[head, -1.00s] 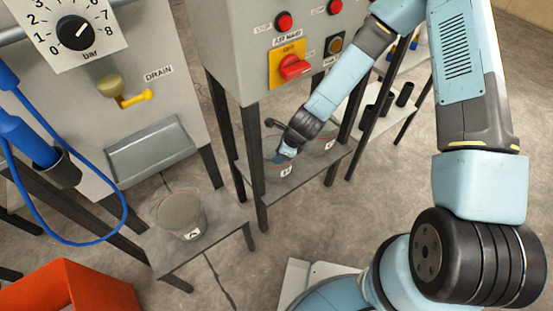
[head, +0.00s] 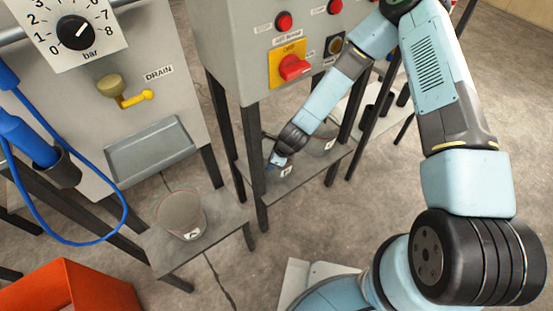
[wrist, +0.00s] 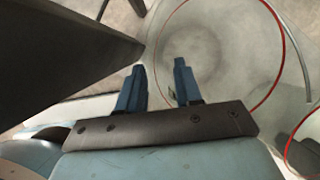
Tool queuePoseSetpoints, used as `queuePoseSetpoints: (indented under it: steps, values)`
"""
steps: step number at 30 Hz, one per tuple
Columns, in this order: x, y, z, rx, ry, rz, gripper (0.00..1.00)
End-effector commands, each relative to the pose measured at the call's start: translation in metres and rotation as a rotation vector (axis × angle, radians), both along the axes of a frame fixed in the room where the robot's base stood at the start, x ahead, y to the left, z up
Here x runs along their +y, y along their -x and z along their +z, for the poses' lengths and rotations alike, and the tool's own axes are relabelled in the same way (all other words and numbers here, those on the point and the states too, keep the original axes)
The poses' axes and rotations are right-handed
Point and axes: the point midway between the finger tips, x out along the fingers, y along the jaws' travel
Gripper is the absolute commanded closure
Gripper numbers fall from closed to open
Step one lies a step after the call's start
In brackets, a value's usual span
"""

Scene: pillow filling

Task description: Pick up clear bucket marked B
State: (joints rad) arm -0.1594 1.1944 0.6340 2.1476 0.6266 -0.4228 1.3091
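The clear bucket marked B (head: 286,171) stands on the low shelf under the control box. Only its front and white label show in the head view, since my wrist covers much of it. My gripper (head: 277,160) points down at its left side. In the wrist view, the gripper's two blue fingers (wrist: 158,84) are apart. The clear, red-rimmed bucket (wrist: 215,50) is seen from above, ahead of them. The right finger overlaps the rim area, and the left finger is just outside it. I cannot tell whether either finger touches the wall.
A second clear bucket (head: 322,143) stands close behind on the same shelf. Bucket A (head: 181,214) is on the low stand at left. An orange bin (head: 70,288) sits at lower left.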

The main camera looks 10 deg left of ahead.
Motion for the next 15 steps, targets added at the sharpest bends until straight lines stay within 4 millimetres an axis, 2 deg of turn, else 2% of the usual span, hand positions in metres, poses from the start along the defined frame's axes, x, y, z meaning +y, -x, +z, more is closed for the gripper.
queuePoseSetpoints:
  steps: [6,15]
  values:
    - [-0.0002,-0.0003,0.0002,-0.001,0.0,0.0,0.67]
    - [-0.0005,-0.0005,0.0003,-0.001,0.0,-0.001,0.96]
